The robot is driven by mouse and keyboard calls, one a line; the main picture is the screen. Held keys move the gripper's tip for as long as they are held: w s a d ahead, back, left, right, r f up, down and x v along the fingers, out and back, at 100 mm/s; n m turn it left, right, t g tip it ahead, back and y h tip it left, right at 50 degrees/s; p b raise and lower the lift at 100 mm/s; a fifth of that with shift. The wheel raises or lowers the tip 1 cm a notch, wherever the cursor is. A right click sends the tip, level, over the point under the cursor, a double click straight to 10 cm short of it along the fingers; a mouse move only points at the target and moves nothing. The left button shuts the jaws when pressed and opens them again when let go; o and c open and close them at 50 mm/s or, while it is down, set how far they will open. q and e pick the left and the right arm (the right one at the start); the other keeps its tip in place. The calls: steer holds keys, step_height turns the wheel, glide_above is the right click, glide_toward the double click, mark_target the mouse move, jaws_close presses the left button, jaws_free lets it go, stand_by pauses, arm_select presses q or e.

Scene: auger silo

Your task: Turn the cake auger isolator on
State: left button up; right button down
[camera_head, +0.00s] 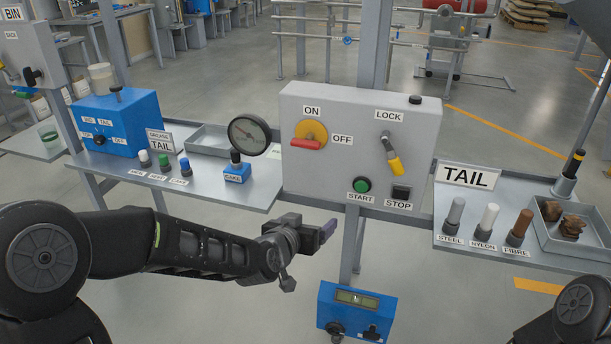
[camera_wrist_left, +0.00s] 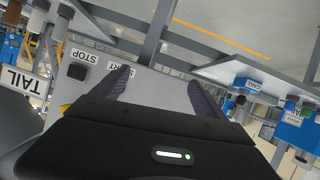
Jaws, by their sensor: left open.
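A grey control box (camera_head: 350,140) stands at the middle in the head view. On its front is a rotary isolator with a yellow disc (camera_head: 311,131) and a red handle (camera_head: 306,144). The handle lies roughly level across the lower part of the disc; ON is printed above and OFF to the right. No cake label is readable on the box. My left gripper (camera_head: 322,232) is open and empty, below and in front of the box, apart from the handle. In the left wrist view its fingers (camera_wrist_left: 162,90) are spread, with the box's START label partly hidden between them. My right gripper is out of view.
A blue meter box (camera_head: 356,311) hangs below.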

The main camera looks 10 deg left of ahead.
mark_target(304, 144)
arm_select(q)
steer(key=a+r+t+b, duration=0.1)
steer(key=r+t, duration=0.1)
steer(key=r, duration=0.6)
steer(key=a+r+t+y+b, duration=0.1)
steer(key=a+r+t+b, duration=0.1)
steer(key=r, duration=0.6)
steer(key=shift+w+a+t, duration=0.25)
steer(key=shift+w+t, duration=0.05)
steer(key=shift+t, duration=0.2)
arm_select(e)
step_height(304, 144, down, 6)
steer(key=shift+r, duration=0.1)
arm_select(q)
steer(key=w, duration=0.7)
steer(key=shift+w+d, duration=0.25)
steer(key=shift+w, duration=0.15)
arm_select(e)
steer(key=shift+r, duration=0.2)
arm_select(q)
steer(key=shift+c, duration=0.4)
steer(key=c, duration=1.3)
